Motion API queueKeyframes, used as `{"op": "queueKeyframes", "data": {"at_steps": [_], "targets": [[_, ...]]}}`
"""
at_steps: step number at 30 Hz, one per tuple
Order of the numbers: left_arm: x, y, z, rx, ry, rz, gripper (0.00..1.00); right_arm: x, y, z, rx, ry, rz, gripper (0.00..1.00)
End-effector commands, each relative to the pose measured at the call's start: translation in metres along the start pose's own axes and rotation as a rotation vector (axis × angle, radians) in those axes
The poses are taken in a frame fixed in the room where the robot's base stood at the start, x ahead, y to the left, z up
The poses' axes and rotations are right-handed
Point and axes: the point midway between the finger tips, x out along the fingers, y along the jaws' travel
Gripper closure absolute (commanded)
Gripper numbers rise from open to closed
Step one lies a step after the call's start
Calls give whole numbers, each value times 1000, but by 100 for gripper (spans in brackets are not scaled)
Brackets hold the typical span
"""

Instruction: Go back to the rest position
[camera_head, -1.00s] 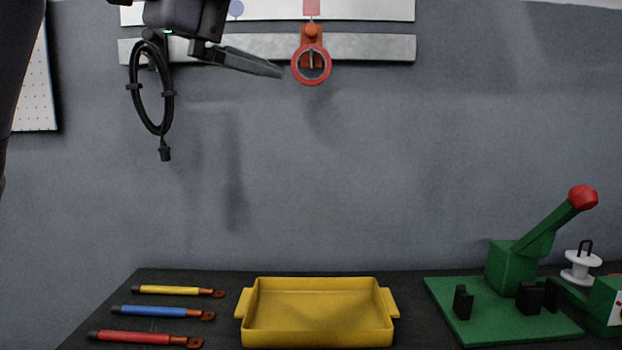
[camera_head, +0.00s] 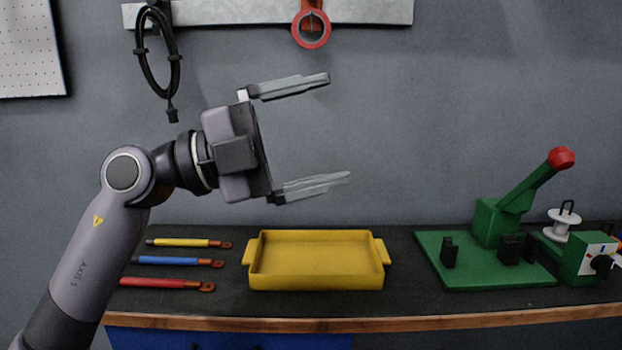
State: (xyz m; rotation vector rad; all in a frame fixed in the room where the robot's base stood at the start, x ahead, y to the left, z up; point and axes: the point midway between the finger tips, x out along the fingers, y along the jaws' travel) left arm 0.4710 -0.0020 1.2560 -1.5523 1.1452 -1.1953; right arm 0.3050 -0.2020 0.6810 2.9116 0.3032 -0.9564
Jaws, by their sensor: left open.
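My left gripper (camera_head: 322,132) is open and empty, its two fingers spread wide and pointing right. It hangs in the air in front of the grey wall, above the yellow tray (camera_head: 316,281) and below the wall rail. The left arm comes in from the lower left and passes in front of the left end of the bench. My right gripper is not in view.
The dark bench (camera_head: 420,308) holds yellow, blue (camera_head: 165,260) and red (camera_head: 160,283) cables at left and a green lever device (camera_head: 490,272) at right. A black cable loop (camera_head: 176,60) and red ring (camera_head: 297,30) hang from the rail (camera_head: 240,12). The tray looks empty.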

Motion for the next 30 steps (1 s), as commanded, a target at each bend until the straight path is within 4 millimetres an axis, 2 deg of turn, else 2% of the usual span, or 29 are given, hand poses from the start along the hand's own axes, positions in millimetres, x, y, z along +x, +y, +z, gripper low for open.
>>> {"op": "queueKeyframes", "data": {"at_steps": [1, 5, 11, 17, 20, 24, 28, 30], "targets": [[-6, 10, 6, -53, 10, -62, 0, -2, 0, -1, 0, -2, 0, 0], [-26, 30, 20, -163, 4, -231, 0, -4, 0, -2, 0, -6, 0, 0], [-69, 70, 51, -342, -107, -477, 0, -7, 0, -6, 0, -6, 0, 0], [-123, 131, 82, -532, -326, -673, 0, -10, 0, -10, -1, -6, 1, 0], [-153, 172, 93, -633, -466, -741, 0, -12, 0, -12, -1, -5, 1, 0], [-197, 239, 97, -777, -688, -795, 0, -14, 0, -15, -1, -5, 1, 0], [-237, 308, 86, -919, -906, -798, 0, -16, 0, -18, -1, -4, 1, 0], [-258, 347, 72, -998, -1026, -779, 0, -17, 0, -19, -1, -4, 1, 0]]}}
